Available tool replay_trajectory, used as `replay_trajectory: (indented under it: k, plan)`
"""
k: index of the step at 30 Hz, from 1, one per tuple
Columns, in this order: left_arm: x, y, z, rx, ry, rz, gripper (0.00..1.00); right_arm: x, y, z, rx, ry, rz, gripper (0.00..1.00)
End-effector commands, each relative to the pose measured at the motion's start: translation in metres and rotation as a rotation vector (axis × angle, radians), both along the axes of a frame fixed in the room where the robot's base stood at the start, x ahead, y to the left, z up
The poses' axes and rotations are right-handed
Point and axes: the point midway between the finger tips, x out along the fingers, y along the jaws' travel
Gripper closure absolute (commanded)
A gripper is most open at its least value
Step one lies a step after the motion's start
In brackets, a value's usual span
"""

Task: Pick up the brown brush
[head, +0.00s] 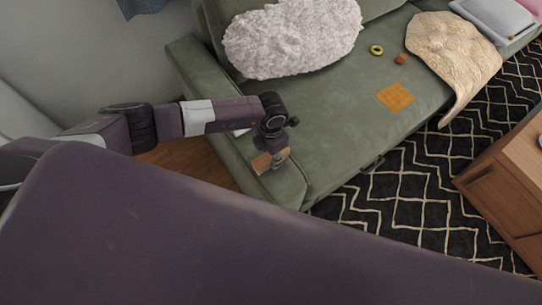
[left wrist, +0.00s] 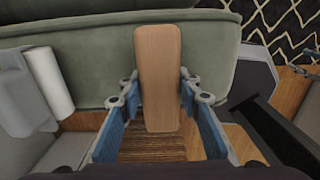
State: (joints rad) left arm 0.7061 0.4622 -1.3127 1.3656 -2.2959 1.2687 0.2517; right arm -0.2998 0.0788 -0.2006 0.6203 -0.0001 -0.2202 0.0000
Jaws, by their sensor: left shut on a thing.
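The brown brush (left wrist: 158,75) shows in the left wrist view as a long, flat, light-brown wooden piece with rounded ends, between the two blue-padded fingers. My left gripper (left wrist: 158,92) is shut on it. In the head view my left gripper (head: 273,156) is over the near armrest of the green sofa, with the brush (head: 262,163) showing as a small tan piece at its fingers. The brush's far side is hidden. My right gripper is in neither view.
The green sofa (head: 335,120) carries a fluffy pale cushion (head: 292,38), an orange square (head: 395,97), a yellow ring (head: 376,50), a small brown block (head: 401,58) and a cream blanket (head: 450,50). A wooden cabinet (head: 505,190) stands at right on a patterned rug (head: 415,205).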

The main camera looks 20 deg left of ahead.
Motion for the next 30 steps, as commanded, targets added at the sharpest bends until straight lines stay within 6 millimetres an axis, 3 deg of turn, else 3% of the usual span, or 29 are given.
replay_trajectory:
  k: [8,21,30]
  plan:
    - [0.002,0.0,0.027,-0.002,-0.005,-0.002,0.95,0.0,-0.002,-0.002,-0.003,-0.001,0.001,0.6]
    - [0.002,0.0,0.148,-0.001,-0.008,-0.002,0.95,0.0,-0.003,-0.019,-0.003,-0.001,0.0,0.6]
    - [0.001,0.0,0.193,0.0,-0.003,0.0,0.95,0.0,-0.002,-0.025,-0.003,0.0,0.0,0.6]
